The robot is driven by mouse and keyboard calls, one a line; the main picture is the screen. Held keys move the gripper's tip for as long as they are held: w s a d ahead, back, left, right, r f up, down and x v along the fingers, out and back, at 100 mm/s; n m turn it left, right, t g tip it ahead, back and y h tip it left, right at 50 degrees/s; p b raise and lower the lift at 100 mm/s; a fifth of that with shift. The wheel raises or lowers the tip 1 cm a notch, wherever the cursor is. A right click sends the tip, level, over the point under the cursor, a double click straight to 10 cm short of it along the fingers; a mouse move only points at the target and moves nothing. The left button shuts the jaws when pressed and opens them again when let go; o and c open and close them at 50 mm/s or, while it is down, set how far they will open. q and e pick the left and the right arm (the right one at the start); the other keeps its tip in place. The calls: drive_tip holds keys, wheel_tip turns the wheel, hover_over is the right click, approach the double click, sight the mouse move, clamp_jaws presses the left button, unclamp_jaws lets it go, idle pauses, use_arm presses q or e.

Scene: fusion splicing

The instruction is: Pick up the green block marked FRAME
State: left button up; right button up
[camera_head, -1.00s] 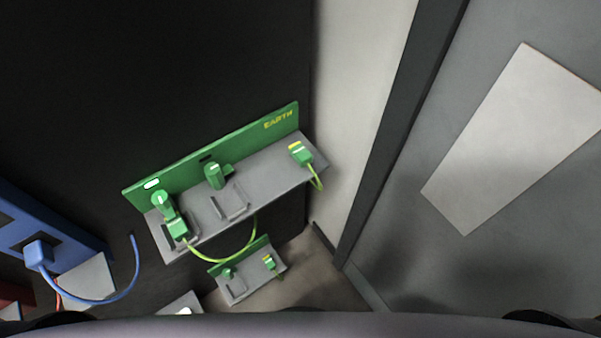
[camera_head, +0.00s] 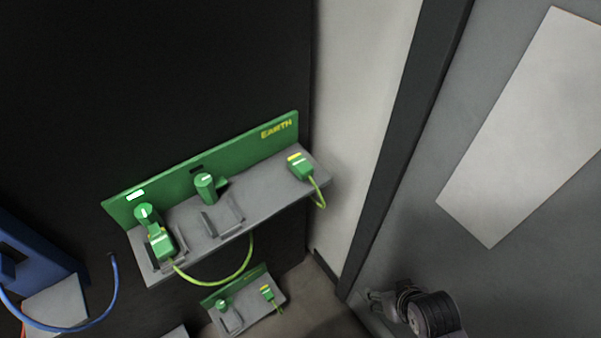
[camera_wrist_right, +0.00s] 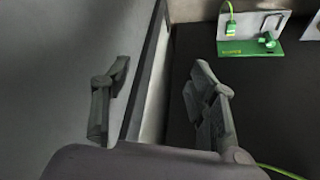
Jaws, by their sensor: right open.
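Two green blocks with cables rest on the grey shelf with a green back panel marked EARTH. One (camera_head: 162,244) sits at the left end, below a green cylinder. The other (camera_head: 301,168), with a yellow top, sits at the right end. I cannot read FRAME on either. My right gripper (camera_head: 385,299) shows at the lower right of the head view, apart from the shelf. In the right wrist view its two fingers (camera_wrist_right: 158,100) are spread with nothing between them. A green panel with green parts (camera_wrist_right: 250,48) shows at that view's upper right. My left gripper is not in view.
A lower small shelf (camera_head: 246,308) carries similar green parts. A blue fixture (camera_head: 40,262) with a blue cable is at the left. A dark vertical post (camera_head: 400,130) and a grey panel stand right of the shelf. A yellow-green cable (camera_head: 222,281) hangs below the shelf front.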

drive_tip(key=w+a+r+n+t+y+b, duration=0.1)
drive_tip(key=w+a+r+n+t+y, duration=0.35)
drive_tip(key=w+r, duration=0.5)
drive_tip(key=t+y, duration=0.5)
approach(304, 167)
drive_tip(key=x, duration=0.2)
drive_tip(key=p+x, duration=0.1)
drive_tip(key=x, duration=0.1)
drive_tip(key=shift+w+d+r+g, duration=0.1)
drive_tip(key=shift+d+g, duration=0.15)
drive_tip(key=shift+d, duration=0.05)
drive_tip(key=p+x, duration=0.1)
drive_tip(key=x, duration=0.4)
drive_tip(key=shift+a, duration=0.3)
drive_tip(key=shift+w+a, duration=0.25)
drive_tip(key=shift+w, duration=0.2)
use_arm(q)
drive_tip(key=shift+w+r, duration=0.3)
use_arm(e)
drive_tip(key=shift+s, duration=0.1)
drive_tip(key=shift+c, duration=0.5)
clamp_jaws()
